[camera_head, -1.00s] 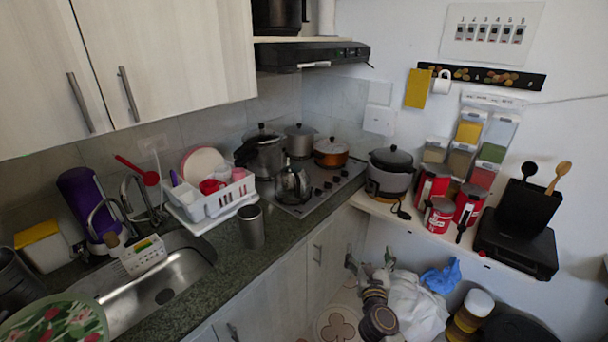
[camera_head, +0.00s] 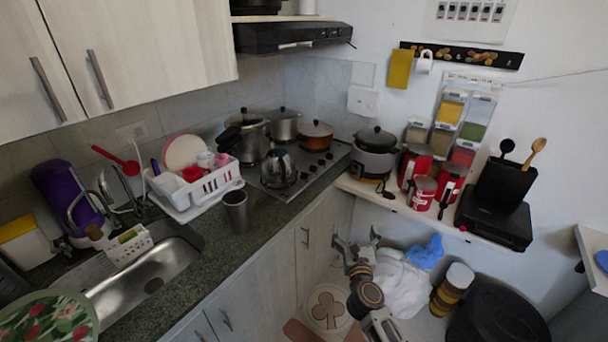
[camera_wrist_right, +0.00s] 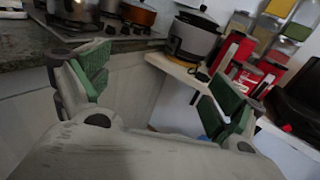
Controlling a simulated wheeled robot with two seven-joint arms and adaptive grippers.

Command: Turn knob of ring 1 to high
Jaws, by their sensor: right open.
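The stove (camera_head: 341,151) is set in the dark counter, with a row of small dark knobs (camera_head: 313,169) along its right side. The knobs also show near the top of the right wrist view (camera_wrist_right: 125,29). I cannot read the knob positions or tell which one belongs to ring 1. A kettle (camera_head: 278,170), steel pots (camera_head: 285,126) and an orange pan (camera_head: 316,137) stand on the stove. My right gripper (camera_head: 356,240) is open and empty, below and in front of the counter edge, apart from the knobs. Its green-padded fingers (camera_wrist_right: 160,90) show apart. My left gripper is out of view.
A rice cooker (camera_head: 374,160) and red canisters (camera_head: 413,165) stand on the white shelf (camera_head: 398,207) right of the stove. A metal cup (camera_head: 236,212) and dish rack (camera_head: 212,187) are left of it. A range hood (camera_head: 295,37) hangs above. Bags (camera_head: 403,284) lie below.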

